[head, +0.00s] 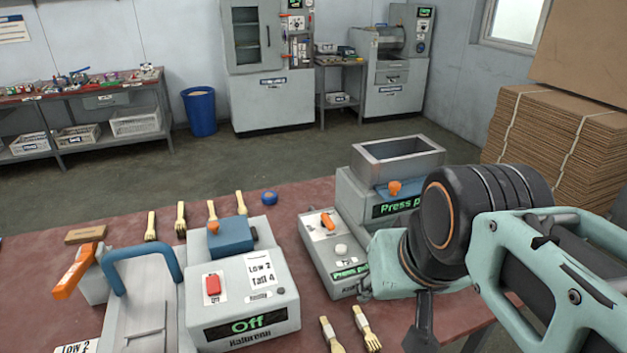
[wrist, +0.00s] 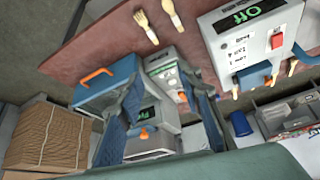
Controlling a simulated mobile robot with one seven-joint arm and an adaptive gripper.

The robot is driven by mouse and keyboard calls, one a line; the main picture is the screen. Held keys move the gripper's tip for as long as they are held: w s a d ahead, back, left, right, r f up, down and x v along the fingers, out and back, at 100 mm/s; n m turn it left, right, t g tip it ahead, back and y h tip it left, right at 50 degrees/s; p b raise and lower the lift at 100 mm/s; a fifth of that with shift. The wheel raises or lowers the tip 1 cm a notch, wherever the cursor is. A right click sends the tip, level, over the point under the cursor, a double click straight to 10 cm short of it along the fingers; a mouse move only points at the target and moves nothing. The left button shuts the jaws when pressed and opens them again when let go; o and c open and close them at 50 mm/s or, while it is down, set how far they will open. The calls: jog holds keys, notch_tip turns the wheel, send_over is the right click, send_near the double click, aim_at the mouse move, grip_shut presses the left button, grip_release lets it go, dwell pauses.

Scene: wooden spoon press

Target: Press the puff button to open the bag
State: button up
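In the head view, a grey machine (head: 358,208) with a hopper has an orange knob (head: 395,188) and a green display starting "Press p". A lower panel in front carries an orange switch (head: 327,221), a round white button (head: 341,249) and another green display. I cannot tell which control is the puff button, and I see no bag. My gripper (wrist: 160,80) shows two blue-grey fingers spread apart and empty in the wrist view. The machine and its orange knob (wrist: 146,134) show between them. In the head view, my arm hides part of the machine's right side.
A second machine (head: 245,290) with a red switch and an "Off" display stands left on the red table (head: 290,196). Wooden utensils (head: 181,220) lie behind and in front. Stacked cardboard (head: 545,140) stands right.

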grip_shut()
dwell(1.2)
